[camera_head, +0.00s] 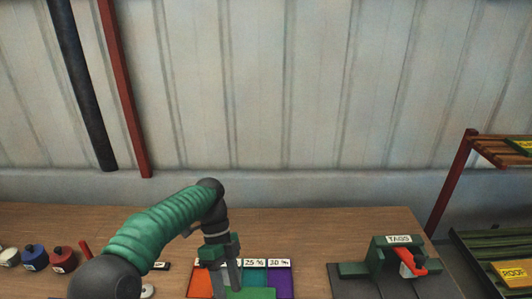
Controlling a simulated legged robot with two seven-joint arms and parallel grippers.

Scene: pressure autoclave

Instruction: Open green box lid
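A row of coloured boxes stands at the bottom centre, with white labels along the back, two reading 25 % and 30 %. From left to right I see an orange box (200,284), a green box (255,277) and a purple box (280,284). A lighter green flat piece (250,293) shows at the bottom edge; I cannot tell whether it is a lid. My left gripper (228,282) points down over the boxes, just left of the green one, covering part of the row. Its fingertips are small and partly cut off, so its opening is unclear. My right gripper is out of view.
The wooden table (320,230) has free room behind the boxes. A green TAGS device (385,258) with a red handle (415,268) stands at right. Blue (34,257) and red (63,259) pots stand at left. A rack (453,185) stands at far right.

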